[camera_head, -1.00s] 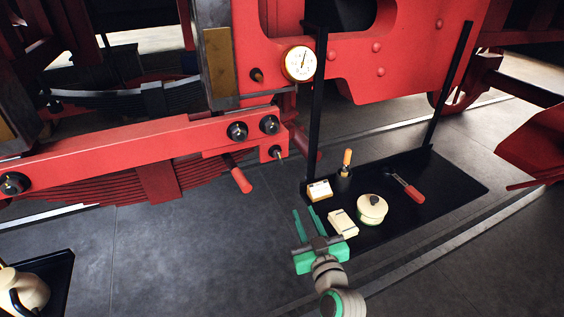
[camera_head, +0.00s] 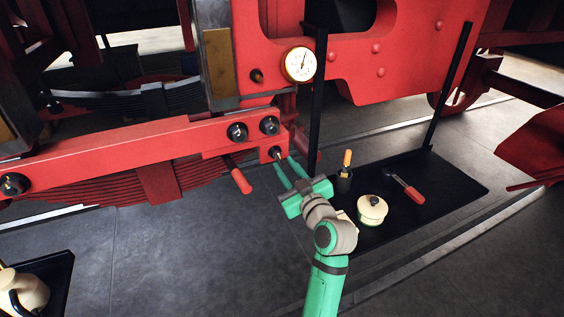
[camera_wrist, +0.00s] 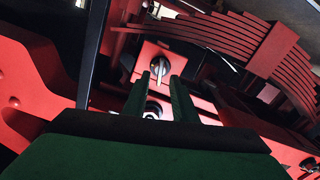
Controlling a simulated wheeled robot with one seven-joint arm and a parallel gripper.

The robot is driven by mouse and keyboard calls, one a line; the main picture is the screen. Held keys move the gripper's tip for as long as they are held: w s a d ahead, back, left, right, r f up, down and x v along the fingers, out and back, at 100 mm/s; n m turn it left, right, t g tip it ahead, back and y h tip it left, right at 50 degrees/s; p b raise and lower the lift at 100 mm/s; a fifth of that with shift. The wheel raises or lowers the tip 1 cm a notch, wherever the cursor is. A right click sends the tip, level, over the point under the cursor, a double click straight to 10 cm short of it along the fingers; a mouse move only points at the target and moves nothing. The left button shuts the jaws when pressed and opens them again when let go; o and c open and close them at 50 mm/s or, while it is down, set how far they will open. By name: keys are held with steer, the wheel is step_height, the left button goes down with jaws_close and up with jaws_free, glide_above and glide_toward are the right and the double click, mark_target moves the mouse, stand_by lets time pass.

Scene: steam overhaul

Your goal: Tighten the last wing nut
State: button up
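The wing nut (camera_head: 278,153) sits on a stud at the right end of the red beam (camera_head: 130,146), low on the locomotive frame. In the wrist view, a metal wing nut (camera_wrist: 158,66) shows on a red plate, just past the fingertips. My green gripper (camera_head: 283,163) is open, with its two fingers pointing at that stud. In the wrist view the fingers (camera_wrist: 160,80) stand apart on either side of the line to the nut. Contact with it cannot be made out.
A black tray (camera_head: 450,190) on the right holds a cream pot (camera_head: 372,209), a red-handled tool (camera_head: 408,187) and a black cup (camera_head: 344,182) with a yellow-handled tool. Black posts (camera_head: 318,100) rise from it. A red handle (camera_head: 240,180) hangs left of my gripper. A gauge (camera_head: 298,64) is above.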

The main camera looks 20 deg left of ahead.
mark_target(280, 160)
steer(key=shift+x, duration=1.6)
jaws_close()
